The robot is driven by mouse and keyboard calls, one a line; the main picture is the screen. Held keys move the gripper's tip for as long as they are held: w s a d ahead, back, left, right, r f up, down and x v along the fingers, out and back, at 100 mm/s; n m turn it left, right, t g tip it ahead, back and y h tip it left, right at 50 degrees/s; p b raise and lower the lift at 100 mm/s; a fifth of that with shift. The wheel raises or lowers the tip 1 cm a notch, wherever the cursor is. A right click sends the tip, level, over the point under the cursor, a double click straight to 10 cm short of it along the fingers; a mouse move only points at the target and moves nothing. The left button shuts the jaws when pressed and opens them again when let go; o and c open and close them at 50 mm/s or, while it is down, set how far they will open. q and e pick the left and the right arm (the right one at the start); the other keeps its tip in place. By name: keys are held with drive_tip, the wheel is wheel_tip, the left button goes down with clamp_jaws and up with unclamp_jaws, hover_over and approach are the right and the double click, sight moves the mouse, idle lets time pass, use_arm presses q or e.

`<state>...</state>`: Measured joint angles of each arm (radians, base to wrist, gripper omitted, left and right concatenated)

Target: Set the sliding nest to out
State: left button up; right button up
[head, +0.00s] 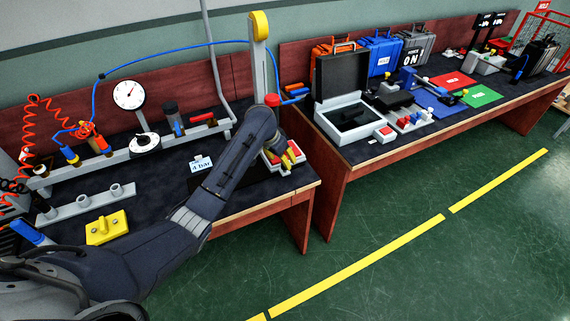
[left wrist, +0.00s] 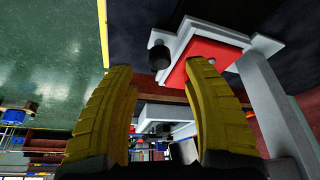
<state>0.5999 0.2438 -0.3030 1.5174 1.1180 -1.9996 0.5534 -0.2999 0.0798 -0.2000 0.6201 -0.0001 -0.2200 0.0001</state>
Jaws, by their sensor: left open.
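The sliding nest appears to be the red plate in a pale grey frame (left wrist: 205,55), with a black knob (left wrist: 159,55) at its side in the left wrist view. In the head view its red and white edge (head: 292,167) shows at the right end of the near bench, partly hidden by my left gripper (head: 287,156). My left gripper's yellow fingers (left wrist: 162,78) are open, with nothing held between them. The knob shows in the gap between the fingertips; I cannot tell whether they touch it. How far the nest is slid is unclear. My right gripper is not in view.
A grey column with a yellow top (head: 260,60) rises behind the nest. A "4 bar" card (head: 201,165) and a yellow block (head: 106,228) lie on the near bench. An open black-lidded case (head: 341,80) stands on the far bench. The green floor in front is clear.

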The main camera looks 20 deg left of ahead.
use_arm(q)
drive_tip(key=shift+x, duration=2.3)
drive_tip(key=shift+r, duration=0.1)
clamp_jaws()
